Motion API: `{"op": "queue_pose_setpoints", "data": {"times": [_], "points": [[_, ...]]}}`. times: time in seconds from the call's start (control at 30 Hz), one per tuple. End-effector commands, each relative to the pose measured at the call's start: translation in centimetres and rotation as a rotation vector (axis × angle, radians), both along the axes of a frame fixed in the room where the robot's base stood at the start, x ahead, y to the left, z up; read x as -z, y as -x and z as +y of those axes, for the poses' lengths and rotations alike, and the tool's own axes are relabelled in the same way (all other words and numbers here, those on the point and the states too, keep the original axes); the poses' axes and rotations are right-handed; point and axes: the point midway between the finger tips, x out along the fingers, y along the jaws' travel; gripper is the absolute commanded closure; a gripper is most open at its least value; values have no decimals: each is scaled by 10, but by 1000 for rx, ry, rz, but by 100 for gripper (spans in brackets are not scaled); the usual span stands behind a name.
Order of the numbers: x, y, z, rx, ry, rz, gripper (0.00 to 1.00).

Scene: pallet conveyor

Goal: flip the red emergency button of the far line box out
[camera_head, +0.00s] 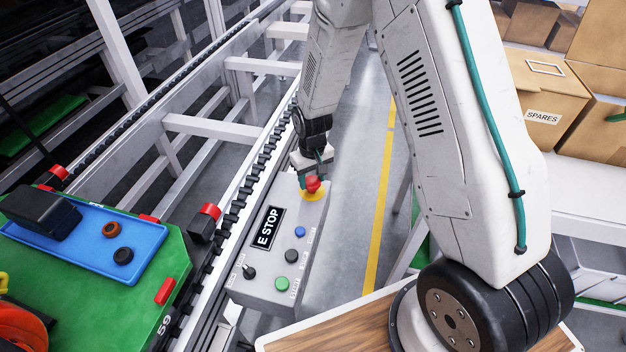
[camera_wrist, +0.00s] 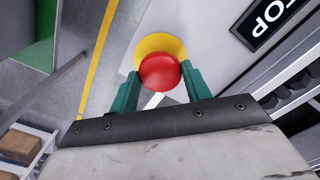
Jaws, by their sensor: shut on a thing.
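The red emergency button (camera_head: 312,184) stands on a yellow disc at the far end of the grey E STOP box (camera_head: 254,283). In the wrist view the red button (camera_wrist: 160,72) lies between the two green fingers, in front of the yellow disc (camera_wrist: 160,44). My gripper (camera_head: 317,172) reaches down over that end of the box. In the wrist view my gripper (camera_wrist: 166,88) is shut on the red button, one finger on each side. The finger tips are partly hidden behind the button head.
The box also bears a blue button (camera_head: 300,231), a black button (camera_head: 291,256), a green button (camera_head: 281,284) and a black selector knob (camera_head: 249,271). The conveyor with a green pallet (camera_head: 190,281) runs along the left. Cartons (camera_head: 542,100) stand at right. Grey floor lies beyond the box.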

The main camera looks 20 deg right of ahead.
Motion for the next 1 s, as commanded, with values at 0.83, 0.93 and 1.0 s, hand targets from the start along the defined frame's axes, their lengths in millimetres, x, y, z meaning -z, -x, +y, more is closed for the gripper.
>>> {"op": "queue_pose_setpoints", "data": {"times": [0.83,0.93,1.0], "points": [[-45,-1,0,0,-1,-6,31],[-61,0,0,0,-1,-5,31],[-69,0,0,0,-1,-5,31]]}}
